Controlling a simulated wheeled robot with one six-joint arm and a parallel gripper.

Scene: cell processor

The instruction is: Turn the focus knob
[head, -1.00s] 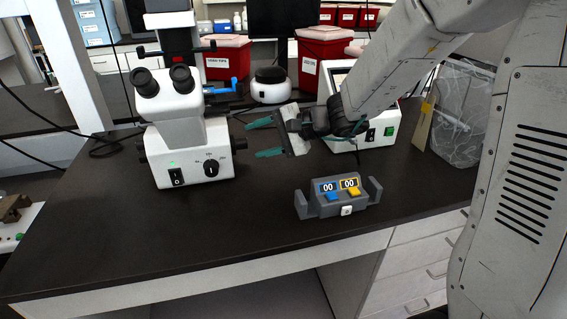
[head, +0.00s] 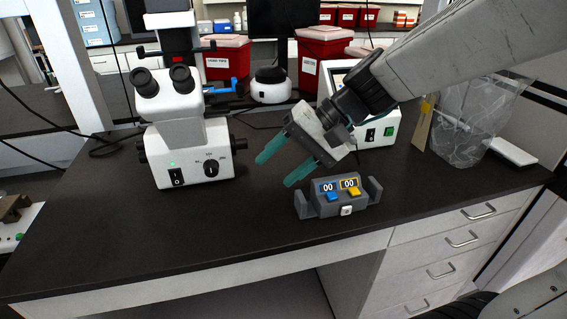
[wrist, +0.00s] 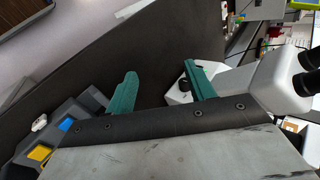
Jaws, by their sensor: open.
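The white microscope (head: 192,150) stands upright on the dark bench at the left in the head view. A black focus knob (head: 142,150) juts from the left side of its base, and a dark knob shows on the right side (head: 232,142). A round black dial (head: 211,167) is on its front. My gripper (head: 276,170) is to the right of the microscope, above the bench, its teal fingers spread and empty, pointing down and left. In the wrist view, my gripper (wrist: 160,72) has bare bench between its fingers, and the microscope's head (wrist: 285,80) is at the right.
A grey counter device (head: 338,198) with blue and yellow buttons sits just below and right of my gripper. A white instrument (head: 376,132) stands behind my wrist. A clear bag-like container (head: 465,120) is at the right. The bench front before the microscope is clear.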

